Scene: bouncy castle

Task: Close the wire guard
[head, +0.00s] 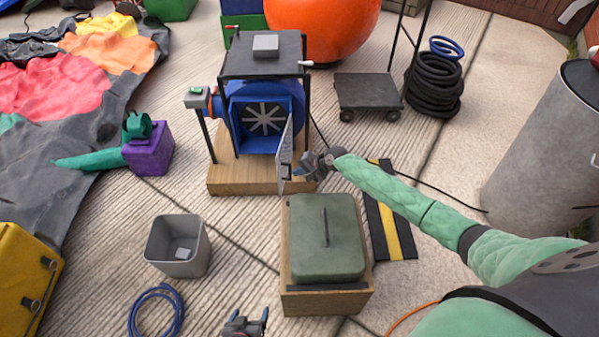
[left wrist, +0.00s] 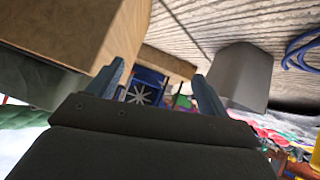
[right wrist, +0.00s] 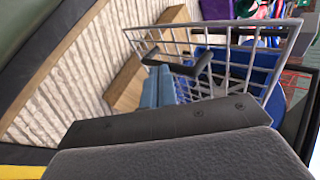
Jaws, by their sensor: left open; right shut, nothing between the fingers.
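The wire guard (head: 285,158) is a pale grey grid panel, hinged at the right side of the blue blower (head: 262,118). It stands swung open, seen nearly edge-on in the head view. In the right wrist view the guard (right wrist: 232,68) fills the upper middle, with a black handle (right wrist: 182,62) on it. My right gripper (head: 309,164) is just right of the guard. Its blue fingers (right wrist: 158,88) are shut and empty, close to the handle; I cannot tell if they touch. My left gripper (head: 245,322) is open and empty at the bottom of the head view.
The blower stands on a wooden base (head: 230,180) under a black frame. A green case on a wooden box (head: 328,301) stands in front. A grey bin (head: 160,243) and blue rope (head: 157,312) lie left. A black-yellow ramp (head: 402,244) is under my right arm.

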